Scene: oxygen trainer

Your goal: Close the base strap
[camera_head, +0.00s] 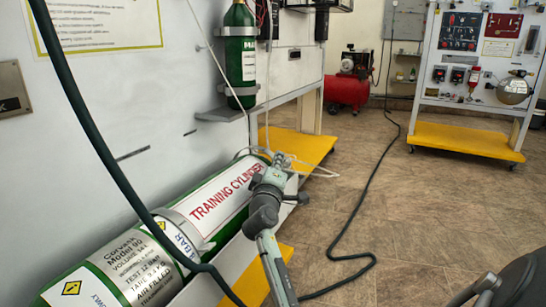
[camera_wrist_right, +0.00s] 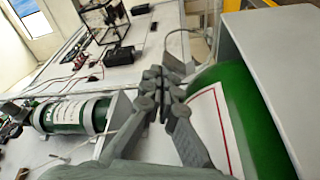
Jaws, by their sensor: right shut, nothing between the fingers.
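The large green training cylinder (camera_head: 222,196) lies along the foot of the white panel, with a white label reading TRAINING CYLINDER. A grey strap (camera_head: 183,228) goes round its middle; I cannot tell from here whether it is latched. My right gripper (camera_head: 279,158) is at the far end of the cylinder, above its label end, and hides part of that end. In the right wrist view its fingers (camera_wrist_right: 162,74) are together and hold nothing, just left of the green cylinder (camera_wrist_right: 226,88). A wide grey plate (camera_wrist_right: 272,50) stands beside the cylinder there. My left gripper is not in view.
A small upright green cylinder (camera_head: 240,58) is strapped to the panel above. A dark hose (camera_head: 105,150) crosses the near left, and a black cable (camera_head: 362,215) lies on the floor. A yellow base (camera_head: 308,145) sticks out below.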

